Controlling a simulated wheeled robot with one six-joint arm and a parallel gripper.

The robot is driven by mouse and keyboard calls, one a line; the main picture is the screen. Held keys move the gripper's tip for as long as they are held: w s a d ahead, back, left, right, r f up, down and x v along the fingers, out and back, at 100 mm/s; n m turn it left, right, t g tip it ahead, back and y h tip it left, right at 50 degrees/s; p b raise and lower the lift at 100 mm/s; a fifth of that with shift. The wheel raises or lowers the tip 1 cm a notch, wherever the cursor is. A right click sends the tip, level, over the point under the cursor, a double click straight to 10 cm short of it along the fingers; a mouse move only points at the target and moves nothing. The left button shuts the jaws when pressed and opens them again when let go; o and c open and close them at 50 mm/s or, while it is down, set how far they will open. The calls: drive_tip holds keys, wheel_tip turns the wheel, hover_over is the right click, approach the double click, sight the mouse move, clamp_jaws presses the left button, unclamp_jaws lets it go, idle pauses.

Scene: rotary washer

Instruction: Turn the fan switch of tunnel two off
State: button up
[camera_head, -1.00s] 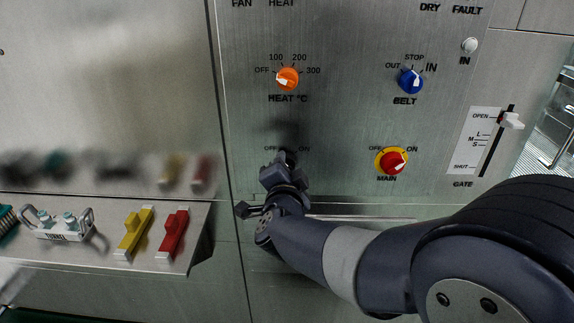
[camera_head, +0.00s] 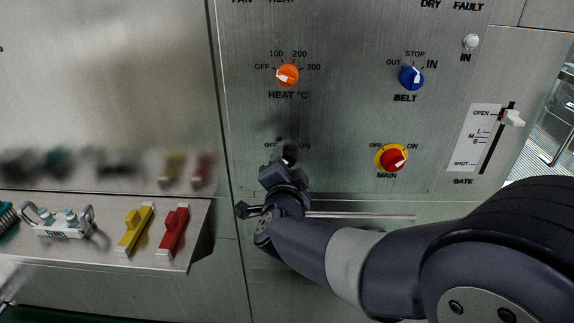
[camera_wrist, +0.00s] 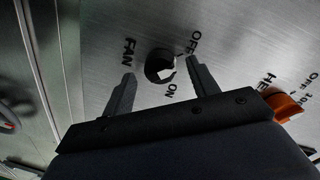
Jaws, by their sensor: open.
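In the head view my gripper (camera_head: 283,163) stands before the lower left of the panel and hides most of the fan switch. No tunnel number is readable.
The orange heat knob (camera_head: 288,75) is above, the blue belt knob (camera_head: 411,78) at upper right and the red main switch (camera_head: 392,158) to the right. The gate slider (camera_head: 512,119) is farther right. A ledge (camera_head: 100,250) with yellow and red handles juts out at left.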

drive_tip(key=s, duration=1)
drive_tip(key=shift+a+r+p, duration=0.15)
drive_tip(key=shift+r+p, duration=0.2)
drive_tip(key=shift+r, duration=0.05)
drive_tip(key=shift+w, duration=0.1)
drive_tip(key=w, duration=1)
drive_tip(key=shift+w+d+f+b, duration=0.2)
drive_tip(key=shift+w+f+b, duration=0.15)
drive_tip(key=shift+f+b, duration=0.1)
